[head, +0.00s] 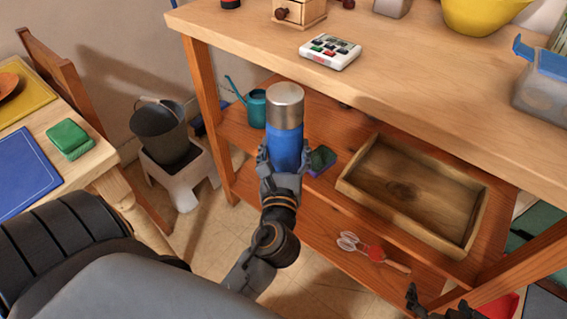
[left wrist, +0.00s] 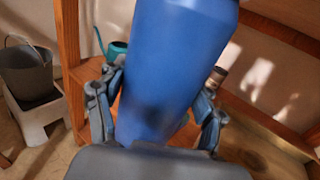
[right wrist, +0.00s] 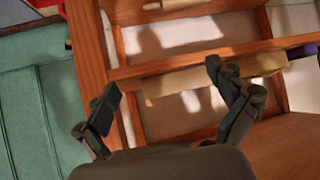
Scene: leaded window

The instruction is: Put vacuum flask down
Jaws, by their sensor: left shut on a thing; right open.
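A blue vacuum flask (head: 285,133) with a silver cap stands upright in my left gripper (head: 284,162), in front of the wooden shelf unit. The left wrist view shows the flask's blue body (left wrist: 170,70) between the two fingers of my left gripper (left wrist: 158,110). The gripper is shut on it. The flask hides part of the middle shelf (head: 235,128) behind it; whether its base touches anything cannot be seen. My right gripper (head: 437,300) is low at the bottom right of the head view. In the right wrist view my right gripper (right wrist: 160,82) is open and empty.
A wooden tray (head: 365,160) fills the middle shelf's right part. A teal watering can (head: 257,108) and a green-and-purple sponge (head: 321,160) flank the flask. The unit's top board (head: 410,95) overhangs. A bucket (head: 162,135) stands left.

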